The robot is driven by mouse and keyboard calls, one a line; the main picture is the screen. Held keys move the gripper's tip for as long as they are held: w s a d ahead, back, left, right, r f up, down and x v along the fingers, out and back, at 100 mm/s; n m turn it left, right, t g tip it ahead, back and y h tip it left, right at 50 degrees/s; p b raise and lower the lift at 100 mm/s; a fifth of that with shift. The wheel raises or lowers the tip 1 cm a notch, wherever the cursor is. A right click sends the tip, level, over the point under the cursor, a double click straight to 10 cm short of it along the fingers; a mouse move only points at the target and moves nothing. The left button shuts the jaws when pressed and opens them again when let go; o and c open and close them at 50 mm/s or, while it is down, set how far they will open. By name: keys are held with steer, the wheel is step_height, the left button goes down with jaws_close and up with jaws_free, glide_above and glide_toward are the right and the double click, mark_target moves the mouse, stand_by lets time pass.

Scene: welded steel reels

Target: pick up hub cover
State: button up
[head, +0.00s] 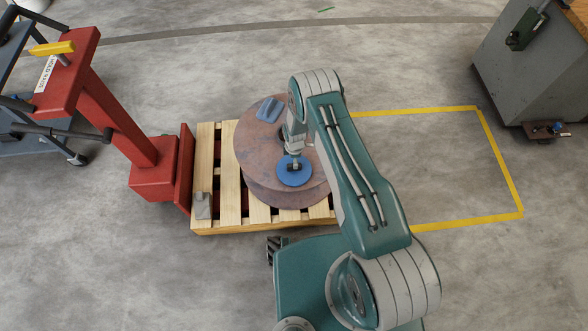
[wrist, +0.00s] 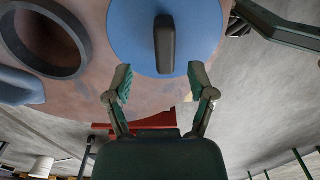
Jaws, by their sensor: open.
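The hub cover is a round blue disc (head: 294,173) with a dark raised bar handle. It lies on the upper face of a rusty steel reel (head: 252,160). In the wrist view the blue disc (wrist: 195,35) fills the top middle, with its dark handle (wrist: 165,45) near the centre. My gripper (wrist: 160,80) is open, its two fingers apart on either side of the handle's line and short of it in the picture. In the head view my gripper (head: 294,163) is over the cover and hides part of it. Nothing is held.
The reel rests on a wooden pallet (head: 230,190). A grey-blue block (head: 269,109) lies on the reel, and a grey hub ring (wrist: 45,72) stands beside the cover. A red post (head: 120,130) is left of the pallet. Yellow-lined floor (head: 440,165) to the right is clear.

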steer(key=f, duration=0.5)
steer(key=shift+s+a, duration=0.15)
steer(key=shift+s, duration=0.1)
jaws_close()
